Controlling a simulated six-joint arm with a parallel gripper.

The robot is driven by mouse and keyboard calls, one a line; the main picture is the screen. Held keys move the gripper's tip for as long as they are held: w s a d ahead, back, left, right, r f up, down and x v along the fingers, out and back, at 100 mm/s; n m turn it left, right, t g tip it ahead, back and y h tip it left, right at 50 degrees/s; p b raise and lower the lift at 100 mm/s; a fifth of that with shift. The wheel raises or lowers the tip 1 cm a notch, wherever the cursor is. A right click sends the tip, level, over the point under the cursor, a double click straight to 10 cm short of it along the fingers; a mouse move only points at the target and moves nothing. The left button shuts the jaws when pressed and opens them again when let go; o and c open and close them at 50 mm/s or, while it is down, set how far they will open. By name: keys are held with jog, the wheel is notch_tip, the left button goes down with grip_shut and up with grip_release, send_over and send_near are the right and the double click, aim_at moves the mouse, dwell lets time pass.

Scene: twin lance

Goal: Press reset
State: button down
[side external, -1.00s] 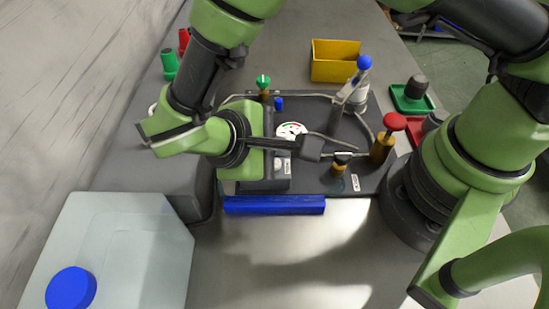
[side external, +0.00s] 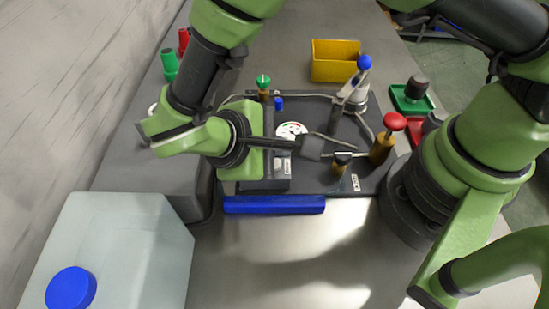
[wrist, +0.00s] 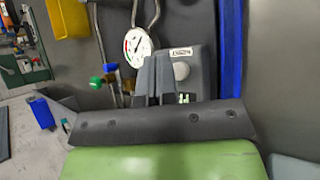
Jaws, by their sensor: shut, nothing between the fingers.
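A dark grey box stands on the black panel. In the wrist view it carries a round grey button (wrist: 181,71) beside a small white label (wrist: 182,53); the lettering is too small to read surely. In the side view the box (side external: 272,181) is partly hidden by my wrist. My gripper (side external: 311,148) reaches across above the panel there. In the wrist view my gripper (wrist: 155,60) is shut and empty, its fingers just left of the button in the picture. I cannot tell its height above the box.
A gauge (side external: 290,130), a red knob (side external: 394,122), a blue-topped lever (side external: 364,62) and a green knob (side external: 263,81) stand around the panel. A blue bar (side external: 275,205) lies along the near edge. A yellow bin (side external: 335,61) is behind.

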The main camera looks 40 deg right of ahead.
jog(key=shift+f, duration=0.15)
jog(key=shift+f, duration=0.3)
jog(key=shift+f, duration=0.45)
dwell(0.8)
jog(key=shift+r, duration=0.9)
jog(key=shift+r, duration=2.5)
jog(key=shift+r, duration=0.1)
